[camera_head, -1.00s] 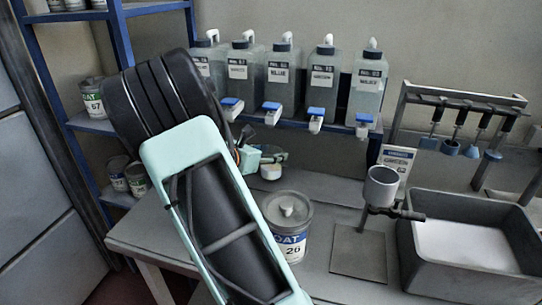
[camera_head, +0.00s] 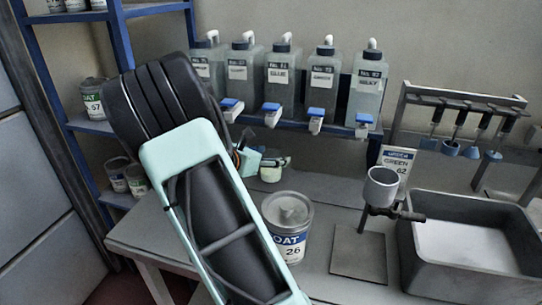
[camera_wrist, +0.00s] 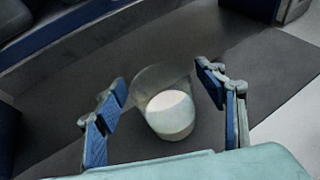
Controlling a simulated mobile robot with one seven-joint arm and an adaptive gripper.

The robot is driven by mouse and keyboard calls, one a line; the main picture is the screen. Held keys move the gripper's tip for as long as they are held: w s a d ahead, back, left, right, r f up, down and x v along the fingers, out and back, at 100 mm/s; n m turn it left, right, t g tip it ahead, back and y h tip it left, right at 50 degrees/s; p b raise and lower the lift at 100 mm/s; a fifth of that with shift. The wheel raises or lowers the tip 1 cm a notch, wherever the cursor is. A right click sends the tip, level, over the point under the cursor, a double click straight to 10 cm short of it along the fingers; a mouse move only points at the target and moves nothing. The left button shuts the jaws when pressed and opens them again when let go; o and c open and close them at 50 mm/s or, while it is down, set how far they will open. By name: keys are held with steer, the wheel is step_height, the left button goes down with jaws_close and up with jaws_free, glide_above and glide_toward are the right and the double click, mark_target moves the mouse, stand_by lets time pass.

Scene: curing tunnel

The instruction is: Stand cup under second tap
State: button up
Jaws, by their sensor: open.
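A small translucent cup (camera_wrist: 165,102) with white content stands upright on the grey bench between the two blue-padded fingers of my gripper (camera_wrist: 163,105) in the wrist view. The fingers are open, with a gap on each side of the cup. In the head view the cup (camera_head: 271,174) shows just below my gripper (camera_head: 275,161), partly hidden by it. Several bottles stand on a blue rack behind, with blue-levered taps along its front edge. The second tap from the left (camera_head: 232,107) is partly visible beside my arm. The leftmost tap is hidden behind my arm.
A lidded paint can (camera_head: 289,225) stands in front of the cup. Shelves with cans stand left.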

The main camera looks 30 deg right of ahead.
steer(key=v, duration=1.2)
steer(key=shift+p, duration=0.4)
